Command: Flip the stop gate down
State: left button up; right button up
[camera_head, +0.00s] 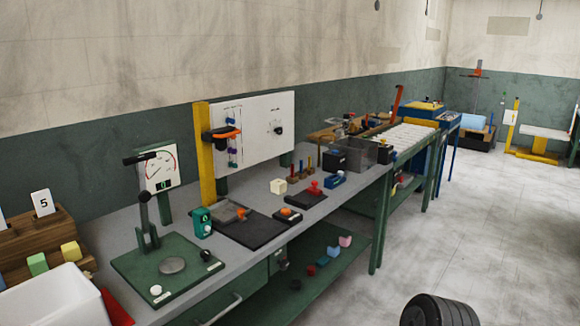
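A red-orange bar (397,101) stands upright with a slight tilt beside the white roller conveyor (404,136), toward the far end of the bench. It looks like the stop gate in a raised position, but it is small and I cannot be sure. Its hinge and foot are too small to make out. Neither of my grippers is in the head view.
The long grey bench (240,262) runs away along the wall. A green press plate (168,265) with a black lever, a white panel (253,130) and small blocks stand on it. A black ribbed object (438,311) is at bottom right. The floor (460,215) right of the bench is clear.

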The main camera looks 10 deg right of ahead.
aim_at(400, 92)
jog(key=i+l+z, duration=1.05)
jog(key=i+z, duration=0.5)
jog(key=i, duration=2.1)
jog(key=i+l+u, duration=0.2)
jog(key=i+u, duration=0.25)
jog(key=i, duration=0.3)
jog(key=i+l+u, duration=0.45)
jog(key=i, duration=0.25)
jog(key=i+l+u, duration=0.45)
jog(key=i+l, duration=0.2)
jog(key=u, duration=0.3)
jog(key=l+u, duration=0.35)
jog(key=u, duration=0.15)
jog(key=l+u, duration=0.75)
jog(key=u, duration=0.2)
jog(key=k+l+u, duration=0.1)
jog(key=l, duration=0.35)
jog(key=k+l, duration=0.15)
jog(key=l, duration=0.25)
jog(key=k+l+u, duration=0.15)
jog(key=l, duration=0.3)
jog(key=k+l+u, duration=0.1)
jog(key=l, duration=0.3)
jog(key=k+l, duration=0.25)
jog(key=l, duration=0.35)
jog(key=i+u, duration=0.05)
